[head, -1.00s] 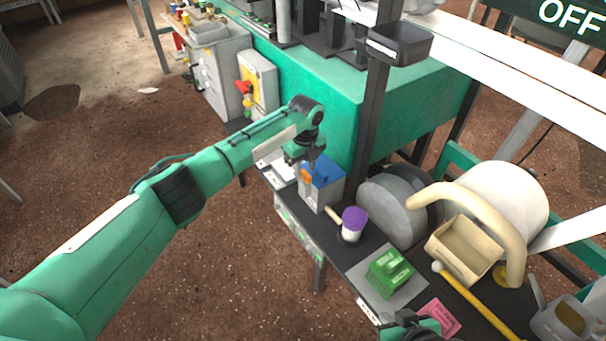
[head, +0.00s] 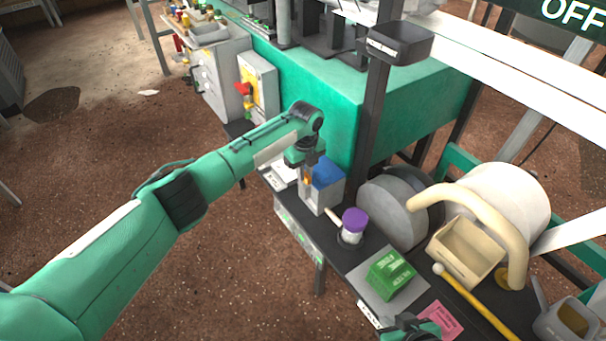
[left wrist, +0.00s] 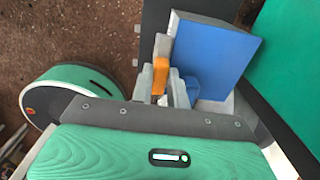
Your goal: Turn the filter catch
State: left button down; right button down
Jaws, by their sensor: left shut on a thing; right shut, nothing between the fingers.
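The filter is a grey box (head: 326,194) with a blue top (head: 328,172), standing on the dark bench near the green machine. Its orange catch (head: 307,181) is on the side by my left gripper. In the left wrist view the orange catch (left wrist: 160,76) stands upright between the fingers, beside the blue panel (left wrist: 212,55). My left gripper (left wrist: 161,88) is shut on the catch; its fingertips are mostly hidden in the head view. My right gripper (head: 418,328) is at the bottom edge of the head view, partly cut off, shut and empty.
A grey drum (head: 392,213) and a dark post (head: 370,130) stand close behind the filter box.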

pick_arm(q)
jog(key=shift+f+m+b, duration=0.1)
jog(key=shift+m+b, duration=0.2)
jog(key=shift+m, duration=0.6)
jog(key=m+b, duration=0.1)
jog(key=m, duration=0.3)
jog(key=shift+m, duration=0.3)
jog(key=m+b, duration=0.1)
jog(key=m, duration=0.6)
jog(key=shift+d+r, duration=0.1)
jog(key=shift+r, duration=0.1)
jog(key=shift+d, duration=0.1)
